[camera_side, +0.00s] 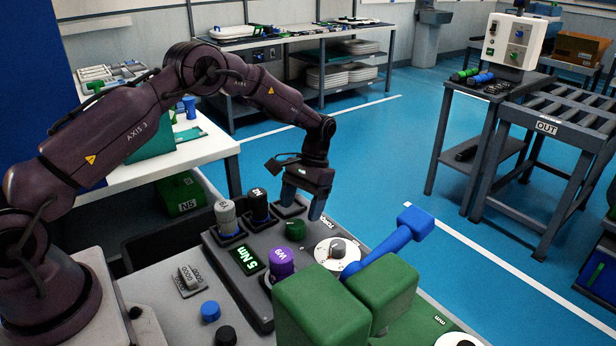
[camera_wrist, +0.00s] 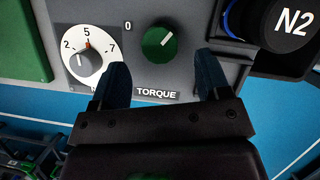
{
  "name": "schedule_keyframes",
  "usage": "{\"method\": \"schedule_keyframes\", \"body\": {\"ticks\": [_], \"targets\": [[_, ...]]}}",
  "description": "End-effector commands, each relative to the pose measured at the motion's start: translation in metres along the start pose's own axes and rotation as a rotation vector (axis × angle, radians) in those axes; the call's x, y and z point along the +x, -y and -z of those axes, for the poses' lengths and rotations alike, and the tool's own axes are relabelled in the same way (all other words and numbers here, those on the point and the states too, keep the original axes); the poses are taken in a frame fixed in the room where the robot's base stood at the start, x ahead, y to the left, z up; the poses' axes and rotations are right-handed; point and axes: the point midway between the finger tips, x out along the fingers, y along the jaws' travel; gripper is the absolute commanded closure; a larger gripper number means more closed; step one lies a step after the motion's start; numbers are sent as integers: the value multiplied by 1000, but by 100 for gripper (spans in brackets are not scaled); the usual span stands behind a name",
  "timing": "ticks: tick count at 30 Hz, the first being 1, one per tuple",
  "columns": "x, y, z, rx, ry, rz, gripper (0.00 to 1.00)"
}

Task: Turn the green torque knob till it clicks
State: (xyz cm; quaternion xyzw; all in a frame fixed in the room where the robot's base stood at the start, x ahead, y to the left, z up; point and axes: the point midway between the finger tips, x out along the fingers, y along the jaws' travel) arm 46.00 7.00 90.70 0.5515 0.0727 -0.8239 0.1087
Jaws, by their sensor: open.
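The green torque knob (camera_wrist: 160,43) sits on a grey panel above the TORQUE label (camera_wrist: 157,93) in the wrist view. A light mark on it points up and right. In the side view the green knob (camera_side: 296,229) stands on the console, below my gripper (camera_side: 303,203). In the wrist view my gripper (camera_wrist: 163,88) is open and empty, its two dark blue fingers spread on either side of the label. The knob lies ahead of the fingertips, between their lines, untouched as far as I can see. A white dial (camera_wrist: 89,52) with a red mark near 5 is left of the knob.
A display (camera_side: 247,262) reads 5 Nm. A purple knob (camera_side: 282,263) stands beside it. Black N2 (camera_side: 259,205) and grey N1 (camera_side: 227,217) pieces stand behind it. Green blocks (camera_side: 385,285) and a blue lever (camera_side: 392,241) are close on the right.

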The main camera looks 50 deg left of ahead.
Motion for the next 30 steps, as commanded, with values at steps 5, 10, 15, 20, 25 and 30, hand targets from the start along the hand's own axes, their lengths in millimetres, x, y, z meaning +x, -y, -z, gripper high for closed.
{"method": "schedule_keyframes", "body": {"ticks": [5,10,15,20,25,30], "targets": [[-43,0,1,0,-6,1,30],[-71,0,1,0,-5,1,30],[-85,0,0,0,-2,1,30],[-88,0,0,0,-1,1,30],[-87,0,0,1,-1,1,30],[-74,-1,5,18,-23,-2,30]]}}
